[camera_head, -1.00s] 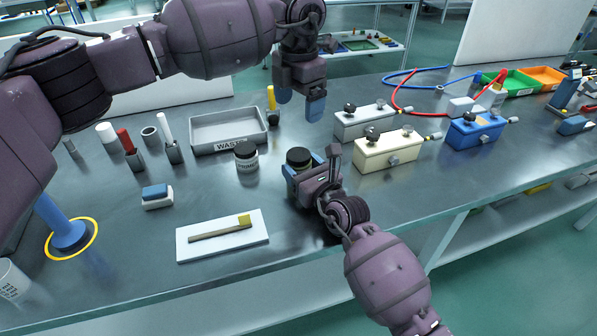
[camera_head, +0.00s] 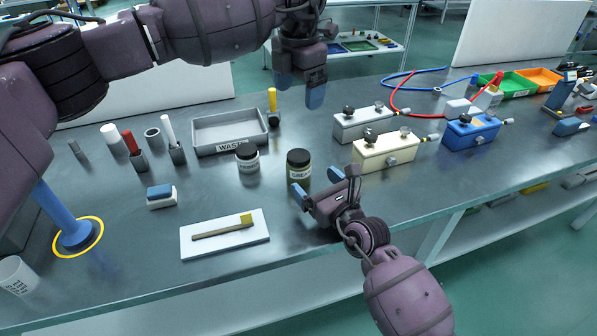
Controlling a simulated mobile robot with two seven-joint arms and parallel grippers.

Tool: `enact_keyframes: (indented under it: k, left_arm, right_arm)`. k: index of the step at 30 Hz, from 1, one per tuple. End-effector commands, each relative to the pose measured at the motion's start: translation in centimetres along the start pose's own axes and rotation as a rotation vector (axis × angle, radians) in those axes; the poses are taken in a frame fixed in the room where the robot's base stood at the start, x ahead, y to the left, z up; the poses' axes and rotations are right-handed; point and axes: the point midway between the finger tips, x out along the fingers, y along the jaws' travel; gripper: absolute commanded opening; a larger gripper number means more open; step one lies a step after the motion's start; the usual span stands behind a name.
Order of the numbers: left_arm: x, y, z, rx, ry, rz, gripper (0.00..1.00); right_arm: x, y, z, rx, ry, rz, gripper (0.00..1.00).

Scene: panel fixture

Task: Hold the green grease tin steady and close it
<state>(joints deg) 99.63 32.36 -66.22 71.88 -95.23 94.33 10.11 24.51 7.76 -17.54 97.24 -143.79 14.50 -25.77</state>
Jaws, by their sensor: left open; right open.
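The grease tin (camera_head: 299,169), a small olive-green jar with a dark top and a pale label, stands upright on the bench near the middle. Whether its lid is fully closed is too small to tell. My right gripper (camera_head: 319,185) is open and empty just in front and to the right of the tin, its blue fingertips apart from it. My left gripper (camera_head: 300,90) is open and empty, raised above and behind the tin, fingers pointing down.
A similar jar labelled PRIMER (camera_head: 247,160) stands left of the tin. A grey WASTE tray (camera_head: 230,146) is behind it. A white board with a brush (camera_head: 224,236) lies front left. A cream valve box (camera_head: 386,154) stands to the right.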

Motion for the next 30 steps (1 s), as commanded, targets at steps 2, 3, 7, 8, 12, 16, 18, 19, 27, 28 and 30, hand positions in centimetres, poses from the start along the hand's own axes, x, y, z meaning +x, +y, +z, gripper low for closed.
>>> enact_keyframes:
  k: [2,3,7,8,12,16,18,19,27,28,30]
  left_arm:
    - [-0.9,-0.1,-0.1,0.000,-0.006,0.007,0.86]
    - [-1.2,-0.1,-0.1,0.000,-0.008,0.009,0.86]
    - [-1.7,-0.1,-0.1,0.000,-0.011,0.013,0.86]
    - [-1.8,-0.1,-0.1,0.000,-0.011,0.014,0.86]
    - [-2.0,-0.1,-0.1,0.000,-0.013,0.016,0.86]
    - [-2.0,-0.1,-0.1,0.000,-0.013,0.016,0.86]
    - [-1.9,-0.1,-0.1,0.000,-0.013,0.015,0.86]
    - [-1.9,-0.1,-0.1,0.000,-0.013,0.015,0.86]
    - [-1.9,-0.1,-0.1,0.000,-0.013,0.015,0.86]
    - [-1.9,-0.1,-0.1,0.000,-0.013,0.015,0.86]
    - [-2.0,-0.1,-0.1,0.000,-0.013,0.015,0.86]
  right_arm:
    - [-1.3,0.0,0.2,0.000,-0.001,-0.001,0.92]
    - [-1.9,0.0,0.2,0.000,-0.001,-0.001,0.92]
    - [-3.4,0.0,0.1,0.000,0.000,-0.001,0.92]
    - [-3.6,0.0,0.0,0.001,0.000,-0.001,0.92]
    - [-4.3,0.0,0.0,0.001,-0.001,0.000,0.92]
    - [-4.5,0.0,-0.1,0.001,0.000,0.000,0.92]
    - [-4.5,0.0,-0.1,0.001,0.001,0.000,0.92]
    - [-4.5,0.0,-0.1,0.001,0.001,0.000,0.92]
    - [-4.5,0.0,-0.1,0.001,0.001,0.000,0.92]
    - [-4.5,0.0,-0.1,0.001,0.000,0.000,0.92]
    - [-4.5,0.0,-0.1,0.001,0.001,0.000,0.92]
